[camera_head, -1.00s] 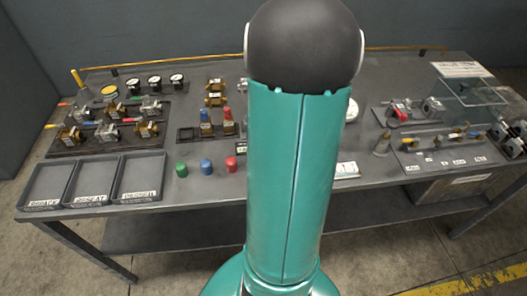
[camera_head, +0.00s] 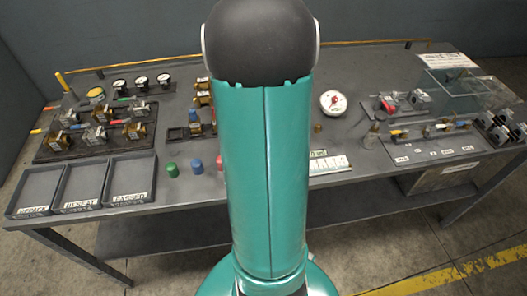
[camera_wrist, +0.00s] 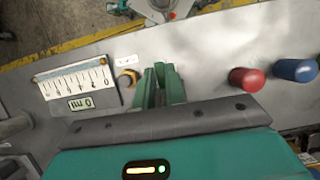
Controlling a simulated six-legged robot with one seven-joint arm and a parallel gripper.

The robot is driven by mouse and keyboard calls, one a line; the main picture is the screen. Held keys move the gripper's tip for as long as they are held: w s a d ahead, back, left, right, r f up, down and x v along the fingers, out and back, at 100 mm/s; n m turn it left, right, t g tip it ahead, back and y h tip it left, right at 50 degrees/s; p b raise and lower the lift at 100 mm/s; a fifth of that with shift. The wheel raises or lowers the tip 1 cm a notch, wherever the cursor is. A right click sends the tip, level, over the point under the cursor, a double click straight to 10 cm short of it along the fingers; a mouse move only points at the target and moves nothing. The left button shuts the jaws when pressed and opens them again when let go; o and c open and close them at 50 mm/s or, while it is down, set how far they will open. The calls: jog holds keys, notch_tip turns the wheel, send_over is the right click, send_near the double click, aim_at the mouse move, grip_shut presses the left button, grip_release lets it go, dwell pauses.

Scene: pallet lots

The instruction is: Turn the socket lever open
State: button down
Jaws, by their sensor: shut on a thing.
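In the wrist view my gripper (camera_wrist: 160,72) points down at the bench with its two green fingers close together. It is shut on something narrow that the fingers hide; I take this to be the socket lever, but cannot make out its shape. A small brass round fitting (camera_wrist: 127,80) stands just left of the fingers, and a small brass piece (camera_head: 317,128) shows right of my arm in the head view. My arm hides the gripper in the head view.
A white scale (camera_wrist: 75,82) with a "0 ml" label (camera_wrist: 80,103) lies left of the gripper. Red (camera_wrist: 246,79) and blue (camera_wrist: 295,70) caps stand right. In the head view, trays (camera_head: 85,185) and a valve board (camera_head: 95,130) lie left, a dial (camera_head: 333,103) right.

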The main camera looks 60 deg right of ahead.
jog(key=shift+d, duration=0.1)
dwell(0.3)
jog(key=c, duration=1.5)
grip_release()
jog(key=shift+o, duration=0.2)
jog(key=v, duration=1.4)
jog(key=w+a+r+n+t+h, duration=0.2)
jog(key=w+a+n, duration=0.1)
jog(key=a, duration=0.6)
jog(key=w+a+r+n+t+h, duration=0.2)
jog(key=w+a, duration=0.2)
jog(key=a, duration=0.6)
jog(key=s+a+n+t, duration=0.3)
jog(key=a+n+t, duration=0.1)
jog(key=a, duration=1.1)
jog(key=shift+a+r+n+t+y, duration=0.25)
jog(key=shift+r+n+t+y, duration=0.05)
jog(key=shift+r+n, duration=0.1)
